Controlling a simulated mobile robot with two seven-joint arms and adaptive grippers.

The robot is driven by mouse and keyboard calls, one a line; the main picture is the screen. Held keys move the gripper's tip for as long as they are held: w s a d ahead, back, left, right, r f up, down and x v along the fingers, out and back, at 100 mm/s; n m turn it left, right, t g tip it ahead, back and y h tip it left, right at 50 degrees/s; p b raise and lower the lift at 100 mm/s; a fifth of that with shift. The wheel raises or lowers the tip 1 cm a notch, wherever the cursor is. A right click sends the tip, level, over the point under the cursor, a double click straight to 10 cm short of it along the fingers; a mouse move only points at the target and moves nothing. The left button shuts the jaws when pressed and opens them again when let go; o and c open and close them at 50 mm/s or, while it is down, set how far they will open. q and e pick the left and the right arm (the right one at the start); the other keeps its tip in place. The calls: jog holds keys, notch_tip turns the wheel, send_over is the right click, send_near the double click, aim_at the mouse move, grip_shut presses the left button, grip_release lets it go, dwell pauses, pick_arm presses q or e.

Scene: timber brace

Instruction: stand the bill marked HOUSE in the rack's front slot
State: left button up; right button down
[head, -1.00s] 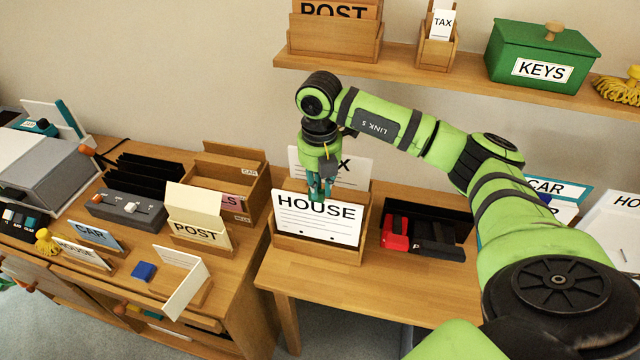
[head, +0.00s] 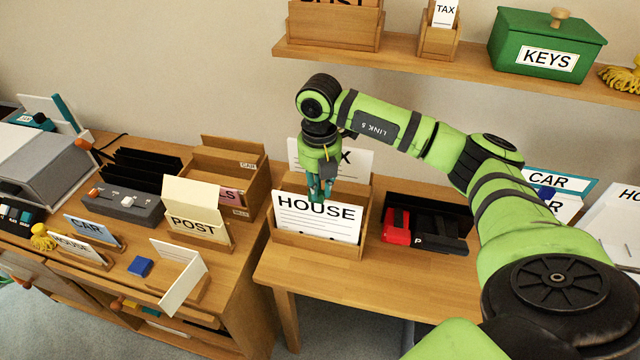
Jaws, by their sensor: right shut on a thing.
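The white bill marked HOUSE (head: 318,222) stands upright in the front part of the wooden rack (head: 313,250), its lower edge hidden behind the rack's front board. My right gripper (head: 318,196) is shut on the bill's top edge, near its middle. Another white sheet, its word ending in X (head: 360,160), stands behind it in the rack, partly hidden by my gripper. My left gripper is not in view.
A black tray (head: 450,215) with a red item (head: 396,226) lies right of the rack. The POST holder (head: 197,225) and a wooden box (head: 258,190) stand on the left desk. A shelf (head: 400,62) with a green KEYS box (head: 546,45) hangs above. The table front is clear.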

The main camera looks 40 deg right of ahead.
jog(key=shift+f+b, duration=1)
jog(key=shift+f, duration=0.5)
jog(key=c, duration=0.6)
grip_release()
jog(key=shift+r, duration=0.1)
jog(key=shift+r+p, duration=2.95)
jog(key=shift+r, duration=1.05)
